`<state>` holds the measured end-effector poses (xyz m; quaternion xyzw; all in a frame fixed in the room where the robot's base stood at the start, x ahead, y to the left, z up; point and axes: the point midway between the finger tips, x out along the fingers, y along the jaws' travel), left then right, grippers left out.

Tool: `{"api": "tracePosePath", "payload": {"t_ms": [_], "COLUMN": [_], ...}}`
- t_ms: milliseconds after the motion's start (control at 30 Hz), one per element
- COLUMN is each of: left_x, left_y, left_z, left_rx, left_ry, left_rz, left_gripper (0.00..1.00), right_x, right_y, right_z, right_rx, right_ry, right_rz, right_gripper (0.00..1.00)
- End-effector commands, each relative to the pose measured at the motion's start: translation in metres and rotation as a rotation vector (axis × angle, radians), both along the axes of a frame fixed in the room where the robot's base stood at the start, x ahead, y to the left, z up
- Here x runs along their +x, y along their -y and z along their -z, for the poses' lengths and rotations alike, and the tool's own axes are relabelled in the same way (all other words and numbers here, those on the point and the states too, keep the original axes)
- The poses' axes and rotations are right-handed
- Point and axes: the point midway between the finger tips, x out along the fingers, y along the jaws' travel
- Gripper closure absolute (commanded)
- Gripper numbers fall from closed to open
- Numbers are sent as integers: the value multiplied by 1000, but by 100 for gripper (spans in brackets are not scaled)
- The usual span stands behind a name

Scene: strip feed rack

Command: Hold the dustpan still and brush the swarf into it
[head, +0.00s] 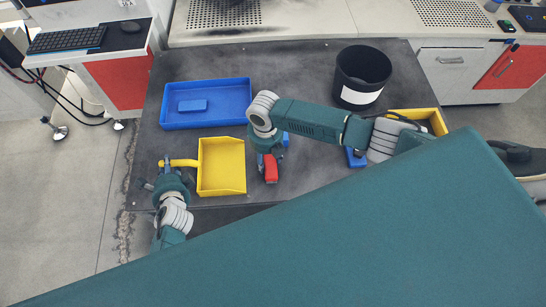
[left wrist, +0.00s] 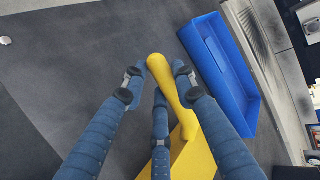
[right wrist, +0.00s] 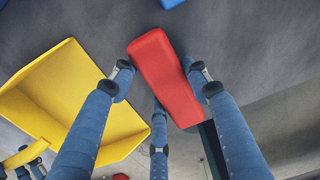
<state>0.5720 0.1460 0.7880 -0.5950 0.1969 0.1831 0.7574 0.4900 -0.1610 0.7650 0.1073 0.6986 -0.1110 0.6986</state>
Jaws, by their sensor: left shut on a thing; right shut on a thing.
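The yellow dustpan (head: 221,168) lies on the dark table with its handle pointing left. My left gripper (head: 168,166) is shut on that handle, which also shows between the fingers in the left wrist view (left wrist: 172,88). My right gripper (head: 268,158) is shut on a red block-shaped handle (head: 271,170), which looks like the brush, just right of the dustpan. In the right wrist view the red handle (right wrist: 164,75) sits between the fingers, apart from the dustpan (right wrist: 75,100). The bristles are not clear. I cannot make out any swarf.
A blue tray (head: 206,119) with a blue block (head: 193,105) in it lies behind the dustpan. A black bin (head: 361,77) stands at the back right. A yellow container (head: 438,122) is partly hidden by my right arm.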

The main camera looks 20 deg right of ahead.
Motion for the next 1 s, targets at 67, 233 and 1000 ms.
{"api": "tracePosePath", "payload": {"t_ms": [67,233,1000], "left_x": [0,0,1], "left_y": [0,0,0], "left_z": [0,0,0], "left_rx": [-1,-1,-1], "left_ry": [1,1,2], "left_rz": [0,1,0], "left_gripper": [87,87,87], "right_x": [2,4,16], "right_y": [-8,-16,-56], "right_z": [1,1,0], "right_rx": [3,3,3], "right_ry": [0,0,-1], "right_rz": [-1,0,-1], "right_gripper": [74,74,74]}}
